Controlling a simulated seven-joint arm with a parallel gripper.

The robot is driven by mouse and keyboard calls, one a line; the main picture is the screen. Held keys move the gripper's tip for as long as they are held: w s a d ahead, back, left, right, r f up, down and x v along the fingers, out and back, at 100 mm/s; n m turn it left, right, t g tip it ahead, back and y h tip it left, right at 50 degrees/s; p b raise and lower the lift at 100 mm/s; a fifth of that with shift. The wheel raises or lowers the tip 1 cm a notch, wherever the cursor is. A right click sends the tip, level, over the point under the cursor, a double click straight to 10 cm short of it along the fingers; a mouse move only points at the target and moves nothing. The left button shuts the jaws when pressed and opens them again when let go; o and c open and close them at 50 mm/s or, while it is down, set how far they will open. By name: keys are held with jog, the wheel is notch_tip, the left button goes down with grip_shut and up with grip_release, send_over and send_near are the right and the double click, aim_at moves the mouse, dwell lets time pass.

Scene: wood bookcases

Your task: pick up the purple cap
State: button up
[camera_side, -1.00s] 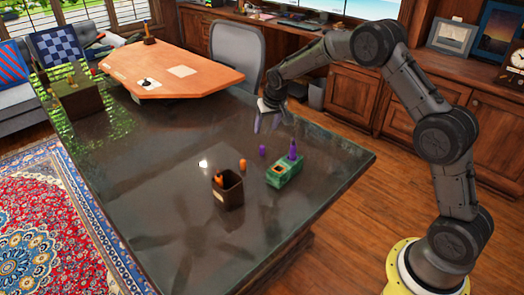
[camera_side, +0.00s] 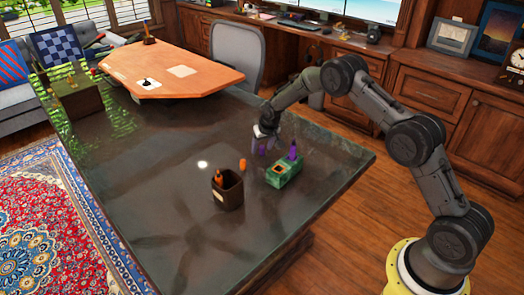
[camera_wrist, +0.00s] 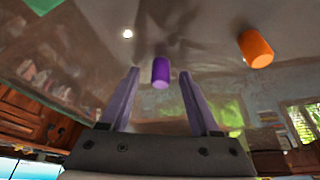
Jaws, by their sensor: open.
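The purple cap (camera_wrist: 161,72) is a small cylinder that shows in the wrist view between the tips of my gripper (camera_wrist: 159,82), with a gap on each side. My gripper is open, its two purple-grey fingers pointing at the cap. In the side view my gripper (camera_side: 264,147) is low over the dark table, left of the green box. There the fingers cover the cap's place, and I cannot tell the cap from them.
An orange cap (camera_side: 242,164) stands nearby on the table (camera_side: 180,190); it also shows in the wrist view (camera_wrist: 255,48). A green box (camera_side: 284,174) holds a purple marker (camera_side: 292,152). A dark cup (camera_side: 228,190) holds an orange item.

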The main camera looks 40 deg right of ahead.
aim_at(262, 146)
jog(key=shift+f, duration=0.1)
grip_shut()
dwell(0.3)
notch_tip(262, 146, up, 10)
jog(key=shift+r, duration=0.1)
dwell(0.6)
